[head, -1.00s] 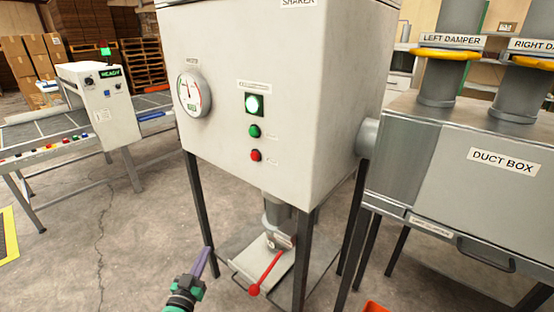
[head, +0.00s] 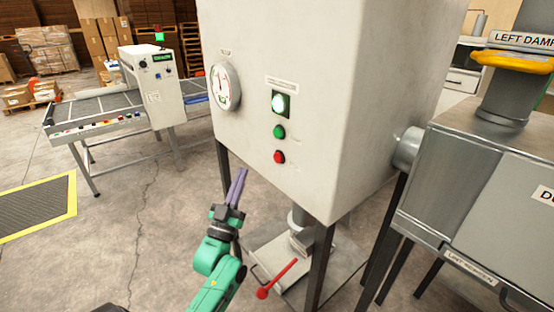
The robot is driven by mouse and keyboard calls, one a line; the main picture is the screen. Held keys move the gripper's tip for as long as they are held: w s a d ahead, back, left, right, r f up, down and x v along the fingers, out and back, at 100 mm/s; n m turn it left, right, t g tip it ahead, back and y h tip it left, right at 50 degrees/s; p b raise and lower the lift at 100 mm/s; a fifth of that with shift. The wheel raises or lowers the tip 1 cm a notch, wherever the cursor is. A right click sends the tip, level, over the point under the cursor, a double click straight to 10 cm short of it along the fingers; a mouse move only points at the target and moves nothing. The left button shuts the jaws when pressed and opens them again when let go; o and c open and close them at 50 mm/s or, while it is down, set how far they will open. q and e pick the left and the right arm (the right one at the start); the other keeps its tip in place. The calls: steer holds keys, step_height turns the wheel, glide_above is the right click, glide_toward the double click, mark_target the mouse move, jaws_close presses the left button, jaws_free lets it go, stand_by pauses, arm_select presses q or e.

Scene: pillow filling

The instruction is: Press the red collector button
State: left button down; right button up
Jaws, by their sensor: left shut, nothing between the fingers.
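The red collector button (head: 279,157) is a small round button low on the front of the pale grey collector cabinet (head: 330,100). A green button (head: 279,132) is just above it, and a lit white-green lamp (head: 281,103) is above that. My left gripper (head: 239,174), with purple fingers, is shut and empty. It points up, in the picture below and to the left of the red button, apart from it. My right gripper is not in view.
A round gauge (head: 225,87) is on the cabinet's left side. Below hangs an outlet with a red-handled lever (head: 277,279), close to my left arm. A grey duct box (head: 480,190) stands at right.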

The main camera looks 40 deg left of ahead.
arm_select(q)
steer(key=b, duration=0.2)
glide_toward(274, 155)
step_height(274, 155, up, 4)
steer(key=w+a, duration=0.2)
steer(key=w, duration=0.1)
steer(key=shift+w+d+f, duration=0.1)
steer(key=shift+w, duration=0.15)
stand_by(1.4)
steer(key=shift+w+d, duration=0.15)
steer(key=shift+w, duration=0.25)
steer(key=shift+w+d, duration=0.15)
steer(key=shift+w, duration=0.3)
stand_by(0.5)
steer(key=shift+s, duration=0.15)
steer(key=shift+s+a, duration=0.3)
steer(key=shift+s, duration=0.4)
